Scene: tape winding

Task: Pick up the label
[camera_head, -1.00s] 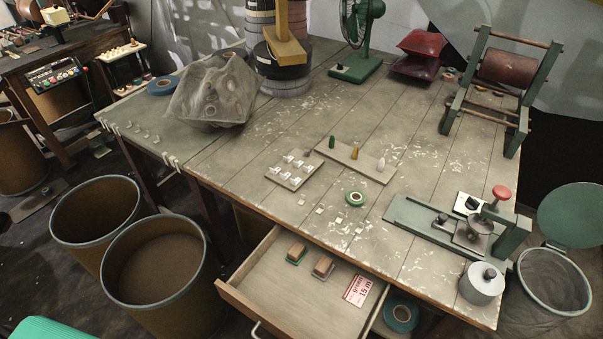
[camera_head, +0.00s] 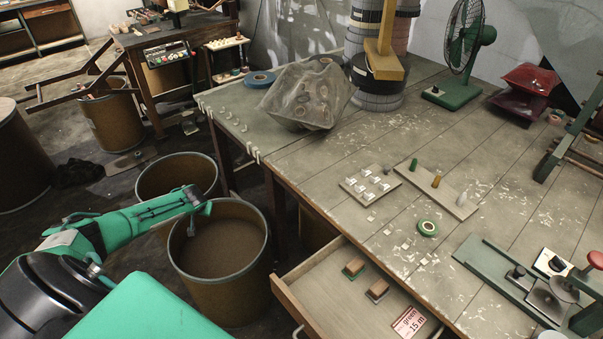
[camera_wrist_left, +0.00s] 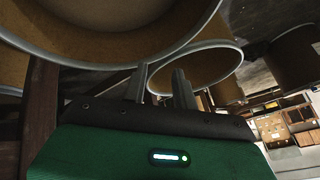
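A red-and-white label (camera_head: 409,322) printed "green 15 m" lies in the open drawer (camera_head: 312,300), near its right side in the head view. My left gripper (camera_head: 193,222) is over the front brown bin, well left of the drawer and far from the label. In the left wrist view its two fingers (camera_wrist_left: 161,88) stand apart with nothing between them. The label is not visible in the left wrist view. My right gripper is not in view.
Two stamp-like blocks (camera_head: 377,290) lie in the drawer left of the label. The front bin (camera_head: 222,279) stands close to the drawer's left side. A board of small white pieces (camera_head: 349,188) and a green-based device (camera_head: 490,262) are on the table.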

